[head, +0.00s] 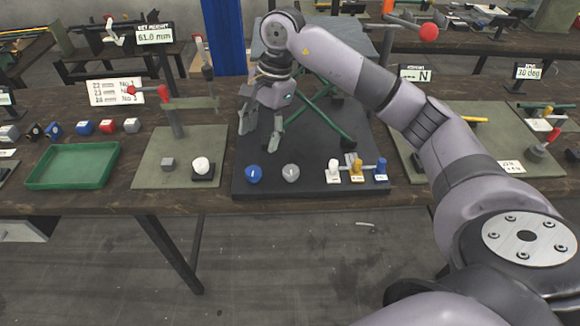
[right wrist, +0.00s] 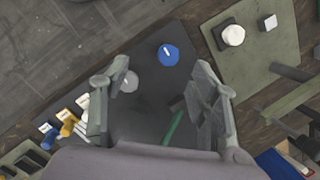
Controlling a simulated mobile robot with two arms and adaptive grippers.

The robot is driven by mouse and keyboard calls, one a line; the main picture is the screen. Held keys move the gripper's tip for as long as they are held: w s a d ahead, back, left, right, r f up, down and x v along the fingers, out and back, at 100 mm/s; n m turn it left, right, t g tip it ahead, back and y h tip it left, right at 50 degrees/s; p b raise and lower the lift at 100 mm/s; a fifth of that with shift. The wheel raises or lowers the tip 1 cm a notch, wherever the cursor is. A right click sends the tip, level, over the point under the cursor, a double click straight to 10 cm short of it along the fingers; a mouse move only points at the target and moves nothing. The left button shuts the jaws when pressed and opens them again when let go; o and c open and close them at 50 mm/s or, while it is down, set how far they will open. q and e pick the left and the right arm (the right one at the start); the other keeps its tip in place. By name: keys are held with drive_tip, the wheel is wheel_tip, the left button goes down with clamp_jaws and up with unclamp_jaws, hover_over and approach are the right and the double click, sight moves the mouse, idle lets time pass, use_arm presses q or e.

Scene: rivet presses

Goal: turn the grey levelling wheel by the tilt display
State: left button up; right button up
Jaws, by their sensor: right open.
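A grey round wheel (head: 291,173) sits near the front edge of a dark base plate (head: 310,181), right of a similar blue wheel (head: 253,174). A display reading in degrees (head: 528,71) stands at the far right, well away from this wheel. My right gripper (head: 262,138) is open and empty above the plate, behind the two wheels. In the right wrist view the grey wheel (right wrist: 128,82) shows beside the left finger, and the blue wheel (right wrist: 168,55) shows beyond the gap between the fingers. My left gripper is not in view.
White, yellow and blue levers (head: 357,170) stand at the plate's right front. Green crossed legs (head: 325,120) rise behind my gripper. A green tray (head: 73,166) and a mat with a white knob (head: 202,167) lie to the left. Another display (head: 414,75) ends in N.

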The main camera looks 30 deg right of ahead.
sight(291, 169)
drive_tip(key=d+r+h, duration=0.2)
drive_tip(key=d+h, duration=0.1)
drive_tip(key=d, duration=0.4)
drive_tip(key=shift+g, duration=0.3)
drive_tip(key=f+p, duration=0.1)
drive_tip(key=f, duration=0.4)
drive_tip(key=f+p, duration=0.1)
drive_tip(key=f, duration=0.5)
drive_tip(key=s+f+p, duration=0.1)
drive_tip(key=f, duration=0.5)
drive_tip(key=shift+d, duration=0.1)
drive_tip(key=shift+r, duration=0.1)
drive_tip(key=shift+c, duration=0.5)
drive_tip(key=c, duration=1.1)
